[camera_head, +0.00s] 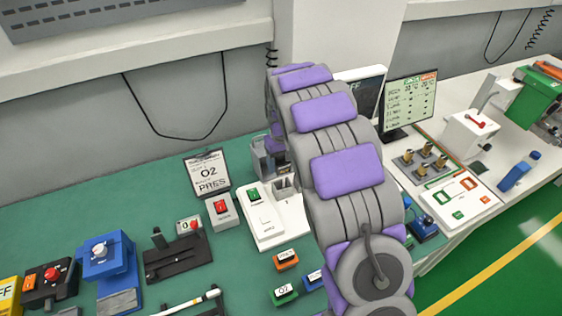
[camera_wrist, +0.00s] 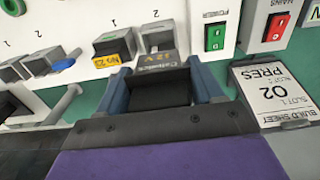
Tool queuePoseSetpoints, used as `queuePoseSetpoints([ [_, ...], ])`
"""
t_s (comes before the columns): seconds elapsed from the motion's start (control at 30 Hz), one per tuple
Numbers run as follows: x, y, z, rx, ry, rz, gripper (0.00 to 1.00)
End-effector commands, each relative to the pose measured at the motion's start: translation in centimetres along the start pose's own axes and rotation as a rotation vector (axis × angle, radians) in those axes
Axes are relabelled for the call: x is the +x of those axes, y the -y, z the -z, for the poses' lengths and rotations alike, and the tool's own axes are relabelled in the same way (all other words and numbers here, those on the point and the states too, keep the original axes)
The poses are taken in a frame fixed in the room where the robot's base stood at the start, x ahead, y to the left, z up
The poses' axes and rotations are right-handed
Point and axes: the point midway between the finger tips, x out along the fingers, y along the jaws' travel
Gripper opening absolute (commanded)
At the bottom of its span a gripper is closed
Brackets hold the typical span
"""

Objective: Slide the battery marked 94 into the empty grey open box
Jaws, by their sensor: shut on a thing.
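In the wrist view my gripper (camera_wrist: 165,92) is shut on a dark battery (camera_wrist: 161,76), its two blue fingers on either side. Upside-down lettering that seems to end in 12V is on the battery's far end; I cannot read a 94. The grey open box (camera_wrist: 155,27) on the white unit is straight ahead. The battery's far end is at the box's mouth; I cannot tell how far in it is. The neighbouring grey box (camera_wrist: 108,37) has a dark block with a yellow label. In the head view my arm hides the gripper and battery.
A green power switch (camera_wrist: 215,36) and a red mains switch (camera_wrist: 277,27) stand right of the box in the wrist view. A build sheet (camera_wrist: 267,92) reading O2 PRES is close on the right. In the head view a black lever unit (camera_head: 178,256) stands on the green bench.

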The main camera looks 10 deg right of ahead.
Motion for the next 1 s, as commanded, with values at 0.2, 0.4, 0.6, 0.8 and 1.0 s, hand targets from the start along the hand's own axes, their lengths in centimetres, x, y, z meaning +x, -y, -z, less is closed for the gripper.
queuePoseSetpoints([
  [0.2,0.6,0.2,0.0,0.0,0.001,-0.001,0.44],
  [0.4,2.2,0.2,-0.1,0.0,0.005,-0.001,0.44],
  [0.6,4.0,0.2,0.0,0.0,0.001,-0.002,0.44],
  [0.8,5.4,0.2,0.0,0.0,0.002,-0.002,0.44],
  [1.0,5.8,0.2,0.0,0.0,0.001,-0.002,0.44],
])
